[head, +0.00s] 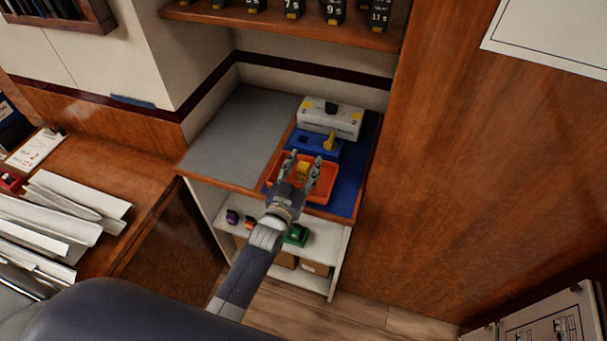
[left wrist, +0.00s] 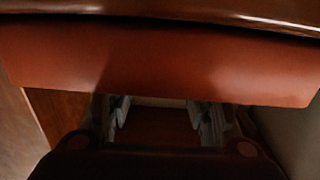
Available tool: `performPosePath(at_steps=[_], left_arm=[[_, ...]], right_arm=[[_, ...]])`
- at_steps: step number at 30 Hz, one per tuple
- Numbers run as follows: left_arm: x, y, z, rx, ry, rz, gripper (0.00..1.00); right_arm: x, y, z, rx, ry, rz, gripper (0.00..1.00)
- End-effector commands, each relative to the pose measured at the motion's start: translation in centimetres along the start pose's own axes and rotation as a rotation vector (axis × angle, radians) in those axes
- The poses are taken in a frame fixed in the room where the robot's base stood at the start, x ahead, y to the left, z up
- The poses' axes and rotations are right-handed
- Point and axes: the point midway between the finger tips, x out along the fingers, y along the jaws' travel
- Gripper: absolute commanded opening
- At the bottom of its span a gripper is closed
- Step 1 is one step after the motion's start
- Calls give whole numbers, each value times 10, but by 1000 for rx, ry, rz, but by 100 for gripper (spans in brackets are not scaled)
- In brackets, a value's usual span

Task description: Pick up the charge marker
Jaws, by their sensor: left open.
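An orange tray (head: 327,188) sits on the blue mat on the cabinet top. A small yellow item (head: 303,171) shows in or above it, between my left fingers; I cannot tell for sure that it is the charge marker. My left gripper (head: 302,164) is open over the tray, fingers pointing away from me. In the left wrist view, the fingers (left wrist: 163,115) are spread with nothing visible held between them. A dark orange-red panel (left wrist: 150,62), probably the tray wall, fills the upper part there. My right gripper is not in view.
Behind the tray stand a blue block with a yellow lever (head: 310,145) and a white box (head: 332,119). The grey mat (head: 235,135) to the left is clear. A shelf (head: 290,24) with numbered black items hangs above. A wooden wall (head: 450,150) rises on the right.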

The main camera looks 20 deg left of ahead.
Motion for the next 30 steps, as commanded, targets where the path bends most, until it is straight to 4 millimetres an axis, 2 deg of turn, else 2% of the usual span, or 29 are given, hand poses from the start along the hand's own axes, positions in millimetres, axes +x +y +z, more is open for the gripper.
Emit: performPosePath(at_steps=[4,10,23,30], left_arm=[[0,0,0,0,-1,0,44],[-1,0,1,0,-1,0,0],[-1,0,-2,0,1,0,0],[-1,0,-19,0,2,0,0]], right_arm=[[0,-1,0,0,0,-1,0],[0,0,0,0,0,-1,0],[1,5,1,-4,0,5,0],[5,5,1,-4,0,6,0]])
